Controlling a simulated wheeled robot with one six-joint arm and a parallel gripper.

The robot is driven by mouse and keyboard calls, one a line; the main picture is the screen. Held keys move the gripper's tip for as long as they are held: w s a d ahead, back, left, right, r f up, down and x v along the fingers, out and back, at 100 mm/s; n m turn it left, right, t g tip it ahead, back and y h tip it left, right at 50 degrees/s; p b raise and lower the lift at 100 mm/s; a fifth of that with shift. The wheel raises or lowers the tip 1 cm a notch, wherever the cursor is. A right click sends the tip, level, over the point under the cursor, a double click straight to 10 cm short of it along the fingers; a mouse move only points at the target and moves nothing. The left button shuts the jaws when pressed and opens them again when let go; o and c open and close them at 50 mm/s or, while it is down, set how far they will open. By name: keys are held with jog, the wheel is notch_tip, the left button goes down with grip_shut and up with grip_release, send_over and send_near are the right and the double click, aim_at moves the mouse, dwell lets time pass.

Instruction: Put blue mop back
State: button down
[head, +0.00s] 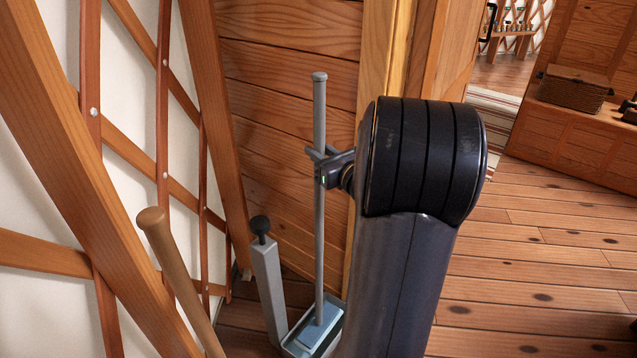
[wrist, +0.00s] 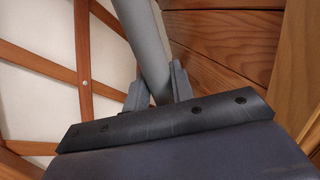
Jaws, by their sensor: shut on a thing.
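The blue mop has a long grey handle (head: 319,235) that stands nearly upright in the corner by the plank wall. Its blue-grey head (head: 318,328) shows low down, within the outline of a pale teal tray-like holder (head: 292,347). I cannot tell whether the head rests on the holder's bottom; my arm covers part of it. My gripper (head: 320,160) is shut on the upper part of the handle. In the wrist view the handle (wrist: 146,45) passes between the two fingers of my gripper (wrist: 158,88).
A grey post with a black knob (head: 268,285) stands just left of the mop. A wooden pole (head: 175,265) leans further left, by the lattice wall (head: 160,180). A wooden door post (head: 378,60) is close on the right. Open plank floor (head: 540,250) lies beyond my arm.

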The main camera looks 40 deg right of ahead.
jog(key=shift+f+b, duration=0.5)
jog(key=shift+f, duration=1.4)
jog(key=shift+f, duration=0.25)
jog(key=c, duration=1.2)
grip_release()
jog(key=shift+r, duration=0.15)
jog(key=s, duration=1.2)
jog(key=shift+d+p, duration=0.15)
jog(key=shift+p, duration=0.3)
